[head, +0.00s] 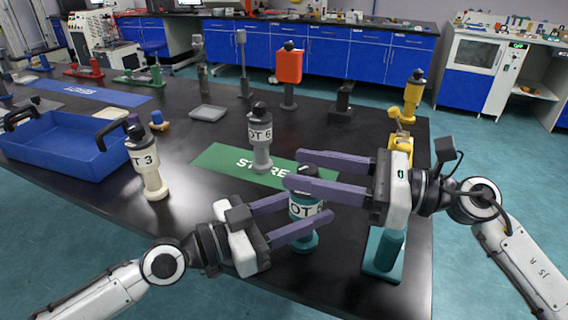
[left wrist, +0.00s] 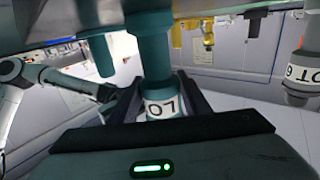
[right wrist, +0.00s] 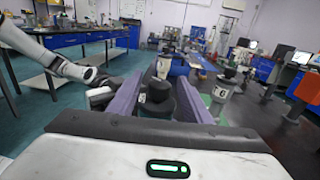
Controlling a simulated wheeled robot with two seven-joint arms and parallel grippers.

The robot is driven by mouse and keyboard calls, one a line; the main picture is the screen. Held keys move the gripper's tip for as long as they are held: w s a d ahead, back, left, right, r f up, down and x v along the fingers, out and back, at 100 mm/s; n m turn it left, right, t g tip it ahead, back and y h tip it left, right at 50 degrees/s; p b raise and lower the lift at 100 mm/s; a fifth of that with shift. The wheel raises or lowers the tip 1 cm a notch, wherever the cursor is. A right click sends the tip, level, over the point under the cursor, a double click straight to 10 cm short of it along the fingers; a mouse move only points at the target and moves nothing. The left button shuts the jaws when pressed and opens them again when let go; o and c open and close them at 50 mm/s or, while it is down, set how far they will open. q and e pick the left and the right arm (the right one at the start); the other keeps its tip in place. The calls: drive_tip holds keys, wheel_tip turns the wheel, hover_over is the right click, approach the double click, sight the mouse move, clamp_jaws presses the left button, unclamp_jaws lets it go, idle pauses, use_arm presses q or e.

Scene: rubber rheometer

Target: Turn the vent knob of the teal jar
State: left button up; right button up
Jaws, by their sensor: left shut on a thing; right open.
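The teal jar (head: 303,240) stands upright on the black table, with a white label around its body. My left gripper (head: 308,212) is shut on its body from the lower left. The teal body and label also show between the left fingers in the left wrist view (left wrist: 157,62). My right gripper (head: 294,170) is open at the jar's top, one finger on each side of it. The dark vent knob (right wrist: 160,88) shows between these fingers in the right wrist view; whether they touch it I cannot tell.
A green mat (head: 215,160) lies behind the jar, with a grey jar (head: 261,150) on it. A cream jar (head: 149,170) and a blue tray (head: 60,150) are at left. A teal stand (head: 384,254) is close at right, below my right gripper.

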sight(300, 166)
drive_tip(key=shift+x, duration=2.15)
drive_tip(key=shift+c, duration=0.6)
drive_tip(key=c, duration=1)
drive_tip(key=shift+o, duration=0.2)
drive_tip(key=shift+w+f+m+t+h, duration=0.15)
drive_tip(key=shift+m+t+h, duration=0.2)
drive_tip(key=shift+t, duration=0.25)
drive_tip(key=m+t+h, duration=0.1)
drive_tip(key=m+t, duration=0.1)
drive_tip(key=w+m+t+h, duration=0.1)
drive_tip(key=m+t+h, duration=0.1)
drive_tip(key=t, duration=0.1)
drive_tip(key=m+t+h, duration=0.2)
drive_tip(key=t, duration=0.1)
drive_tip(key=shift+w+d+m, duration=0.15)
drive_tip(key=shift+d+m, duration=0.2)
drive_tip(key=shift+d, duration=0.05)
drive_tip(key=shift+w+d+t+h, duration=0.15)
drive_tip(key=shift+t+h, duration=0.1)
drive_tip(key=shift+t, duration=0.15)
